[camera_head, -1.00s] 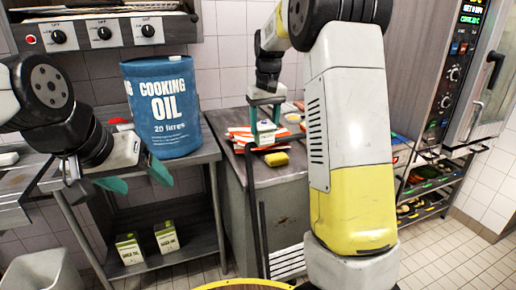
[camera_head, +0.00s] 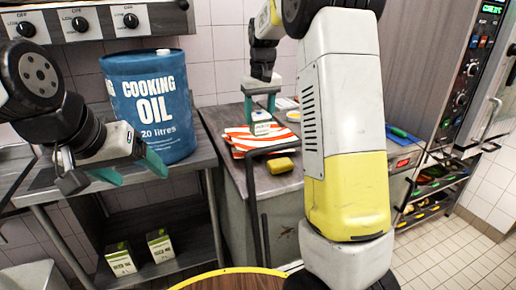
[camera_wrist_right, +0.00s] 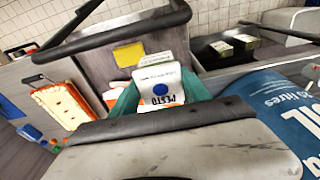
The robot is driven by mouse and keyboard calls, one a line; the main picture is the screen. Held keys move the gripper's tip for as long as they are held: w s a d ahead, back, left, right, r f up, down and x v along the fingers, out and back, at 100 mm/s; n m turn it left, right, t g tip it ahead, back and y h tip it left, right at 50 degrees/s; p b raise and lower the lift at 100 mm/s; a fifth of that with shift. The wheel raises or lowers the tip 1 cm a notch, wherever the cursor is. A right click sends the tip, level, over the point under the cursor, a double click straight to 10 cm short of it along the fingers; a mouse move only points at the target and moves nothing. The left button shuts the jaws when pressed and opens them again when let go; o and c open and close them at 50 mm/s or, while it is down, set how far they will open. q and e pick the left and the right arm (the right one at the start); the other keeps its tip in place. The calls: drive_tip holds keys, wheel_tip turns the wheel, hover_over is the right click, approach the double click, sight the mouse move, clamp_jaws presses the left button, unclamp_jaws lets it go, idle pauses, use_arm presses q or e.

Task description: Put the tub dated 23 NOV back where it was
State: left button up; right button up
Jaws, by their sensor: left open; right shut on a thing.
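My right gripper (camera_head: 260,108) is shut on a small white tub (camera_head: 261,129), above a red-and-white striped cloth (camera_head: 240,142) on the grey counter. In the right wrist view the tub (camera_wrist_right: 158,72) sits between the teal fingers and shows a blue dot and the word PESTO. I cannot read a date on it. My left gripper (camera_head: 130,168) is open and empty, in front of the blue cooking oil drum (camera_head: 150,112).
A yellow sponge (camera_head: 281,165) lies on the counter before the cloth. Two green-and-white cartons (camera_head: 121,260) stand on the lower shelf at left. An oven (camera_head: 470,75) stands at right.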

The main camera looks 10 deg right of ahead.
hover_over(259, 176)
wheel_tip(259, 176, down, 17)
idle(0.7)
drive_tip(key=shift+f, duration=0.1)
drive_tip(key=o, duration=1.6)
drive_tip(key=shift+c, duration=0.2)
